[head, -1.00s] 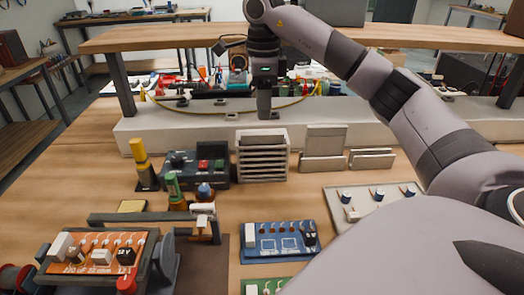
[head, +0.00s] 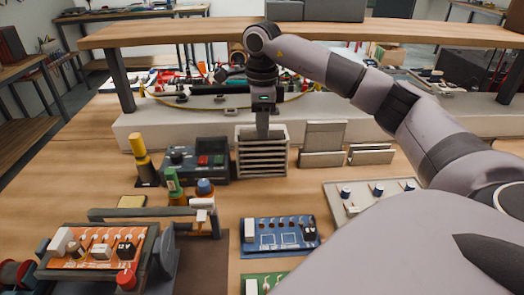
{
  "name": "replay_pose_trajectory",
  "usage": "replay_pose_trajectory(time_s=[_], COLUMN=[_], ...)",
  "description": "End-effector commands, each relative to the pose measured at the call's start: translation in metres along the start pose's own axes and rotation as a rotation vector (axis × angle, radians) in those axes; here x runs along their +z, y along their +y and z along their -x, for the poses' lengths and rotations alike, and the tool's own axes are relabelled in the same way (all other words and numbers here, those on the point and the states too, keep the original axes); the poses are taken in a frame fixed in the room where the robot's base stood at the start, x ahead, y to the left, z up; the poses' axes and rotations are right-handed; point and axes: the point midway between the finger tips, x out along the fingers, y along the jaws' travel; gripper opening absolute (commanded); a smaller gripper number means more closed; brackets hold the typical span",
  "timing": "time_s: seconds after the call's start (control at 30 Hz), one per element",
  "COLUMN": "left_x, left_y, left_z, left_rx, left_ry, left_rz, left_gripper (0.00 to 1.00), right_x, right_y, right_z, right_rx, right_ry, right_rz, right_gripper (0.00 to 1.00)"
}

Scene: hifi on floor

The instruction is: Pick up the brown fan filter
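My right gripper (head: 262,126) points down at the top edge of an upright grey-beige slatted piece (head: 262,160), which stands on the table against the pale ledge. Its fingertips overlap the top of the piece. The fingers line up in this view, so I cannot tell whether they are open or shut, or whether they touch it. The slatted piece looks like a vented filter, but no clearly brown fan filter can be made out. My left gripper is out of view.
Grey holders (head: 323,145) stand to the right of the slatted piece, and a dark box with buttons (head: 195,165) is on its left. A blue circuit board (head: 279,236) lies in front. A wooden shelf (head: 190,32) spans above. Bare table lies between.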

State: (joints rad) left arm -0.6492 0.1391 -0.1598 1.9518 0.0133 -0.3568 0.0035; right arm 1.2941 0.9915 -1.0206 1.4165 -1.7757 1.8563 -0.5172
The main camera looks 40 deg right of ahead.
Motion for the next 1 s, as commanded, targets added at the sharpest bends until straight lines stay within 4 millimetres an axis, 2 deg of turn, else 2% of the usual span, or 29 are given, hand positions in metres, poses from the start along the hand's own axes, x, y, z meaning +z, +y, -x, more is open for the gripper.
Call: replay_pose_trajectory(time_s=[0.27,0.47,0.73,1.0], left_x=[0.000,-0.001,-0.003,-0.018], left_y=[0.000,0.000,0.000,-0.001], left_z=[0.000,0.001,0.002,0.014], left_rx=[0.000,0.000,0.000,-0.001], left_ry=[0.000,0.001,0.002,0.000], left_rz=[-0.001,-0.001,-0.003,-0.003], left_gripper=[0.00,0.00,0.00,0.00], right_x=[0.000,0.001,0.001,0.000], right_y=[0.000,-0.001,0.000,-0.001], right_z=[0.002,0.015,0.061,0.111], right_rx=[-0.001,-0.002,-0.004,-0.003], right_ry=[-0.001,-0.003,-0.004,-0.002], right_rz=[0.000,0.000,0.000,0.000], right_gripper=[0.00,0.00,0.00,0.00])
